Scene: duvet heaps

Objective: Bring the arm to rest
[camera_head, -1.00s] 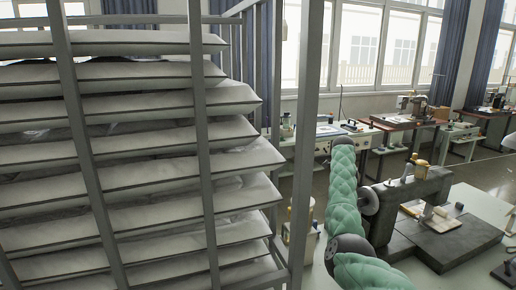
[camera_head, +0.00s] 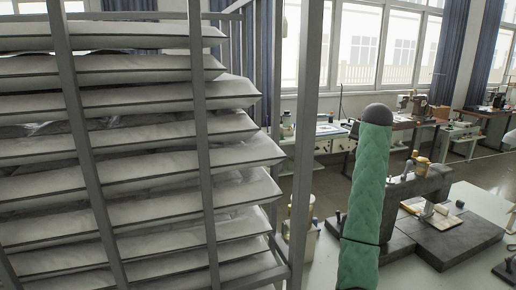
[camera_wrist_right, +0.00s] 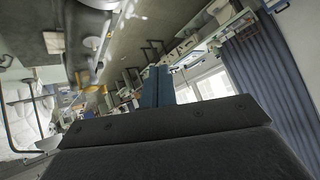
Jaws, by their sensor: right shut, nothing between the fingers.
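My right arm, in a green quilted sleeve (camera_head: 364,190), stands nearly upright in the head view, with a dark rounded cap at its top. The right gripper is not seen in the head view. In the right wrist view, its two blue-grey fingers (camera_wrist_right: 157,87) stand side by side beyond the dark gripper body. They are closed together with nothing between them. My left gripper is in neither view.
A metal rack (camera_head: 300,150) with several stacked white duvet heaps (camera_head: 130,145) fills the left. A sewing machine (camera_head: 425,195) on a pale table is right of and behind my arm. Other workstations (camera_head: 400,125) stand by the windows.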

